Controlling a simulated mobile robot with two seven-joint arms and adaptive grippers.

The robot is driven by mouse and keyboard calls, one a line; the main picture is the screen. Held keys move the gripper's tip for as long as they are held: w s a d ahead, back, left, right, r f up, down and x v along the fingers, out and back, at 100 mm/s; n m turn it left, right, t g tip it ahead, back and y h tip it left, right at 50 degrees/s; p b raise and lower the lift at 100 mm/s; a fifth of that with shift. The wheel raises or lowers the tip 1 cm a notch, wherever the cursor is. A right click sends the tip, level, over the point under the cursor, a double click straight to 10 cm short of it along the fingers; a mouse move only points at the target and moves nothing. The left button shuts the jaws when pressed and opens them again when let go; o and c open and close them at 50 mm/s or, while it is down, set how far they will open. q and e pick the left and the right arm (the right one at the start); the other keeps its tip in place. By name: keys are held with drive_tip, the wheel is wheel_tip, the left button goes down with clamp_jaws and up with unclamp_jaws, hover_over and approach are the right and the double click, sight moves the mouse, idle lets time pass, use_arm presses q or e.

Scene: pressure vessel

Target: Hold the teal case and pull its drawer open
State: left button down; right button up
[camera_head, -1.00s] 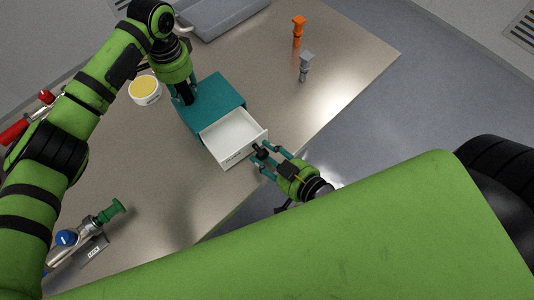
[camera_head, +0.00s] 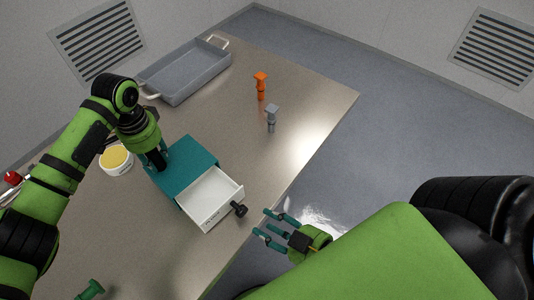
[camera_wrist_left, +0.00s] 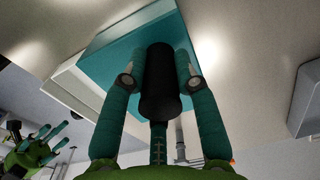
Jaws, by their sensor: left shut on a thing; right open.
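The teal case (camera_head: 192,160) stands on the table with its white drawer (camera_head: 212,197) pulled well out toward the table's front edge. The drawer looks empty. Its black knob (camera_head: 239,209) sticks out from the drawer front. My left gripper (camera_head: 158,158) is shut on the case's black handle (camera_wrist_left: 158,85), with fingers on both sides of it in the left wrist view. My right gripper (camera_head: 264,222) is open and empty, just right of and below the knob, apart from it. It also shows in the left wrist view (camera_wrist_left: 45,135).
A grey tray (camera_head: 187,75) stands at the back of the table. An orange piece (camera_head: 261,86) and a grey piece (camera_head: 271,118) stand to the right of it. A round yellow-topped container (camera_head: 116,160) is left of the case. A green-ended item (camera_head: 90,290) is at the lower left.

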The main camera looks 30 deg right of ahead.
use_arm(q)
drive_tip(key=c, duration=0.9)
unclamp_jaws()
drive_tip(key=shift+o, duration=0.2)
wheel_tip(320, 180, up, 12)
drive_tip(key=shift+f, duration=0.1)
drive_tip(key=shift+s, duration=0.1)
